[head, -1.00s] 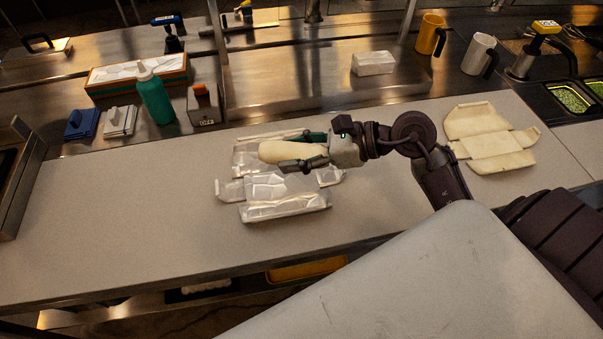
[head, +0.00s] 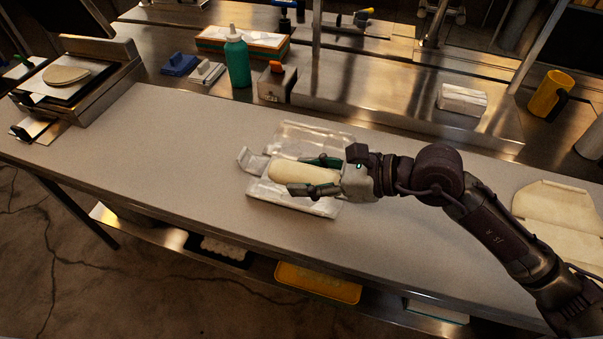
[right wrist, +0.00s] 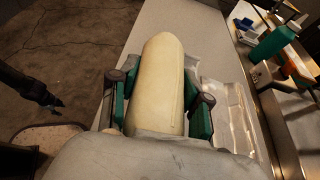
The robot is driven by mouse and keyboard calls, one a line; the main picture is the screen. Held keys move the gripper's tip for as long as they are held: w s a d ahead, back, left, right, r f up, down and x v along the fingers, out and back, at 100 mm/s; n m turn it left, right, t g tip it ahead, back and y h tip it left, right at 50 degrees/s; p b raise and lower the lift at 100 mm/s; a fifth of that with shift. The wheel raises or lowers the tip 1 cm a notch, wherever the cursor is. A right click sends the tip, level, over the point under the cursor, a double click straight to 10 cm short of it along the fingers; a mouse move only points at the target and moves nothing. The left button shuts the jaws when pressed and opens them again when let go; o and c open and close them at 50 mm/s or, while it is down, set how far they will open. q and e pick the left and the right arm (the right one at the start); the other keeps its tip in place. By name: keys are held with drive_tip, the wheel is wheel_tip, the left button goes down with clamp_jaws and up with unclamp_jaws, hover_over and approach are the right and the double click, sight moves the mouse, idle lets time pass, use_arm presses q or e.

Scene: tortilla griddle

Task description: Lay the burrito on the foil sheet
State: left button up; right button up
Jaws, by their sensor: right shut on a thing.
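The burrito (head: 284,173) is a pale, smooth roll. My right gripper (head: 299,176) is shut on it, with one green-padded finger along each long side. The burrito's rounded end sticks out to the left past the fingertips. The shiny foil sheet (head: 308,140) lies on the pale counter, with panels showing above and below the burrito and a raised flap at left. The burrito covers the foil's middle in the head view; whether they touch I cannot tell. In the right wrist view, the burrito (right wrist: 156,88) fills the middle and foil (right wrist: 236,110) shows at its right.
A flat tan wrap (head: 556,215) lies at right.

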drive_tip(key=w+f, duration=0.2)
drive_tip(key=w, duration=0.1)
drive_tip(key=w+f, duration=0.2)
drive_tip(key=w, duration=0.2)
drive_tip(key=w+a+f+p, duration=0.1)
drive_tip(key=w+f, duration=0.1)
drive_tip(key=w, duration=0.1)
drive_tip(key=shift+w, duration=0.15)
wheel_tip(320, 180, down, 3)
drive_tip(key=shift+f+p, duration=0.2)
drive_tip(key=shift+p, duration=0.2)
use_arm(q)
drive_tip(key=shift+s+d+r, duration=0.1)
drive_tip(key=shift+d+r, duration=0.1)
drive_tip(key=shift+r, duration=0.3)
drive_tip(key=shift+s+d+r, duration=0.1)
drive_tip(key=shift+d+r, duration=0.1)
drive_tip(key=shift+r, duration=0.3)
use_arm(e)
drive_tip(key=shift+f, duration=0.3)
drive_tip(key=shift+f, duration=0.2)
drive_tip(key=o, duration=0.8)
drive_tip(key=shift+d+f, duration=0.1)
drive_tip(key=o, duration=0.4)
use_arm(q)
drive_tip(key=shift+f, duration=0.15)
